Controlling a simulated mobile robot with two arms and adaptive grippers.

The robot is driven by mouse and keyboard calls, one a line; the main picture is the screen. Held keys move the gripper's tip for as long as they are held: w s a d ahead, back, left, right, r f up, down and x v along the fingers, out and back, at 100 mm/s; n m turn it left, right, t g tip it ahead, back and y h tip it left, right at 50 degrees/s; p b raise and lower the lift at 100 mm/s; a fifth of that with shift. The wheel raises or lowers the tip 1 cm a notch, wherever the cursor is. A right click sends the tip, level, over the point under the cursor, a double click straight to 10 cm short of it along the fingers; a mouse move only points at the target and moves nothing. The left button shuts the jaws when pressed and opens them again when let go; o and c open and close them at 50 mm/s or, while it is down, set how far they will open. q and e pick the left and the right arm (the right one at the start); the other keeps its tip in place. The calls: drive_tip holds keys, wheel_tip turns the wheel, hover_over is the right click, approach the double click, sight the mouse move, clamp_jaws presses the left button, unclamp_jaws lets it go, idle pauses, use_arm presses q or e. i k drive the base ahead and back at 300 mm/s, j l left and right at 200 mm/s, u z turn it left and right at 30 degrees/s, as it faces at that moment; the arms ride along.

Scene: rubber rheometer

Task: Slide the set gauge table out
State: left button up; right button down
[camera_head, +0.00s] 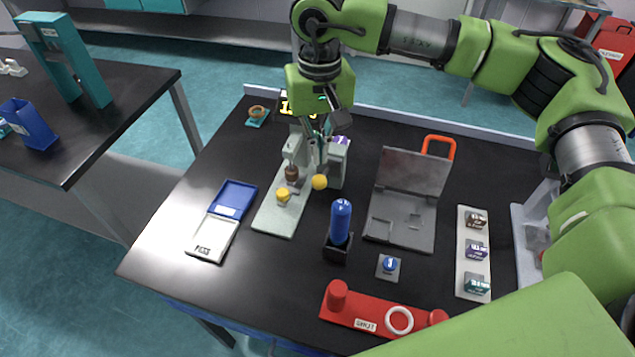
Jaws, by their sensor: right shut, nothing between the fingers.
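A pale grey gauge stand (276,217) sits left of centre on the black table, with a flat base reaching toward the front. A yellow knob (283,195) sits on the base below a brown part (291,172). A second yellow knob (320,182) is at the stand's right side. I cannot tell for certain which part is the gauge table. My right gripper (322,170) points down over the stand, shut and empty, its tips close to the second yellow knob; contact is unclear. It hides part of the stand's upright. My left gripper is out of view.
A blue and white case (213,240) lies left of the stand. A blue cylinder in a black holder (340,222) stands close in front on the right. Right of it are an open grey case (405,215) and a labelled tray (473,220). A red rack (370,313) lies at the front.

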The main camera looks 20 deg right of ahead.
sight(284, 189)
drive_tip(key=k+j, duration=0.2)
drive_tip(key=k, duration=0.3)
drive_tip(key=k+j, duration=0.2)
drive_tip(key=k, duration=0.25)
drive_tip(key=k+j, duration=0.2)
drive_tip(key=k, duration=0.3)
